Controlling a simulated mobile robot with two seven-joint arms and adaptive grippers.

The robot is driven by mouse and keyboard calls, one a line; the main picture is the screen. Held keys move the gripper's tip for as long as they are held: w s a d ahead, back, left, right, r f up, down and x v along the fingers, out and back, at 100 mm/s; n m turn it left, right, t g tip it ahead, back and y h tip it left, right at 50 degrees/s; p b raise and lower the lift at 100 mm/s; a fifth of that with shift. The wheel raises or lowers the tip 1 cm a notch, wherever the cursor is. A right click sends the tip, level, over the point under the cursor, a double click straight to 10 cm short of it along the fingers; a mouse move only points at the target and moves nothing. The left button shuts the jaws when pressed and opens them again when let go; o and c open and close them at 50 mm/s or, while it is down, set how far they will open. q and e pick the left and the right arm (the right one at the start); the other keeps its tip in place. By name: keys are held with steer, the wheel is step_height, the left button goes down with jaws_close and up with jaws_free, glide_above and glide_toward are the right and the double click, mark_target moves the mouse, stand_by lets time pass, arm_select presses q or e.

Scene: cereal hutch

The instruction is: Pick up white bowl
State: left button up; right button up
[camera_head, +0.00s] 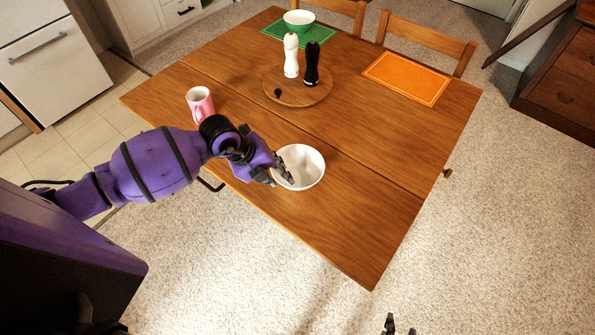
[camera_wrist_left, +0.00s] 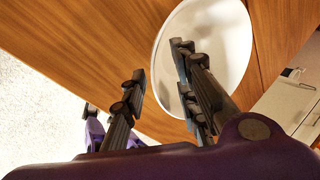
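A white bowl (camera_head: 303,167) stands upright on the near part of the wooden table; it also shows in the left wrist view (camera_wrist_left: 228,45). My left gripper (camera_head: 278,178) is at the bowl's left rim with its fingers apart. In the left wrist view the open left gripper (camera_wrist_left: 158,75) has one finger over the bowl's inside and the other outside the rim. Whether either finger touches the bowl I cannot tell. My right gripper (camera_head: 400,327) shows only its fingertips at the bottom edge, apart and empty, over the carpet.
The wooden table (camera_head: 385,220) is clear right of the bowl. A pink mug (camera_head: 199,107) stands behind my left arm. A round board (camera_head: 285,95) carries a white mill (camera_head: 291,57) and a black mill (camera_head: 311,65). Another pale bowl (camera_head: 299,18) stands on a green mat; an orange mat (camera_head: 406,78) lies right.

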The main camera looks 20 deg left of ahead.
arm_select(q)
steer(key=shift+w+d+f, duration=0.15)
steer(key=shift+f, duration=0.4)
jaws_close()
steer(key=shift+r, duration=0.1)
